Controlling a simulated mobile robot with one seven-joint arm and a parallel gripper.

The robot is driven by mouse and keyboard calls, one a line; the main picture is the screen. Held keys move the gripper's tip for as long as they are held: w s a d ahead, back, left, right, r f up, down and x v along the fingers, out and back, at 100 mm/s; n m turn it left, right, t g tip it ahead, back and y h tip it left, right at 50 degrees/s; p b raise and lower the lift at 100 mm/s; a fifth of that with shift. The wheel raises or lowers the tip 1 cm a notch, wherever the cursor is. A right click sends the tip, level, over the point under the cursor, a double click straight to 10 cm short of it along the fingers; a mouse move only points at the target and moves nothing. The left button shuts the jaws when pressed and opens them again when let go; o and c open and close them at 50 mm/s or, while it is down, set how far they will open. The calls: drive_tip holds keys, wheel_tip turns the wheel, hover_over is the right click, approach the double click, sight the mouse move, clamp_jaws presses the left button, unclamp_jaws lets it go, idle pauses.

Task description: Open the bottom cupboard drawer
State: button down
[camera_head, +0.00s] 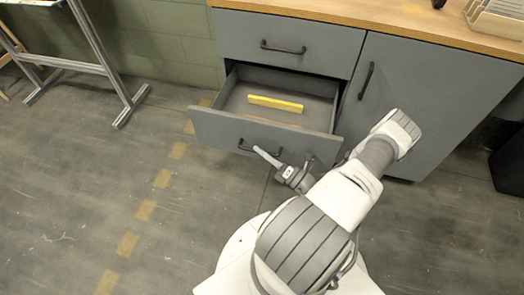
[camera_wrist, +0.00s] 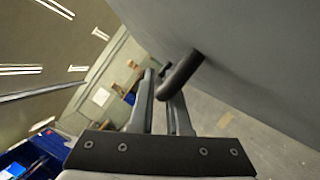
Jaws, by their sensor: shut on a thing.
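The bottom cupboard drawer (camera_head: 222,130) is pulled out from the grey cupboard, and its inside shows. A yellow bar-shaped object (camera_head: 275,104) lies in it. The drawer's dark handle (camera_head: 246,146) is on its front face. My gripper (camera_head: 268,158) is at this handle, in front of the drawer. In the wrist view the gripper's fingers (camera_wrist: 160,95) are shut on the dark handle (camera_wrist: 181,73), which stands out from the grey drawer front (camera_wrist: 235,55). Part of the handle is hidden by the fingers.
The upper drawer (camera_head: 290,32) and the cupboard door (camera_head: 430,90) at the right are shut. A wooden worktop (camera_head: 380,22) lies above. A metal-framed stand (camera_head: 85,70) is at the left. The floor left of the drawer, with yellow dashes (camera_head: 145,210), is clear.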

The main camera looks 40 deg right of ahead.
drive_tip(key=c, duration=0.9)
unclamp_jaws()
drive_tip(key=p+v, duration=0.1)
drive_tip(key=v, duration=1.6)
drive_tip(key=shift+s+d, duration=0.15)
drive_tip(key=shift+s, duration=0.05)
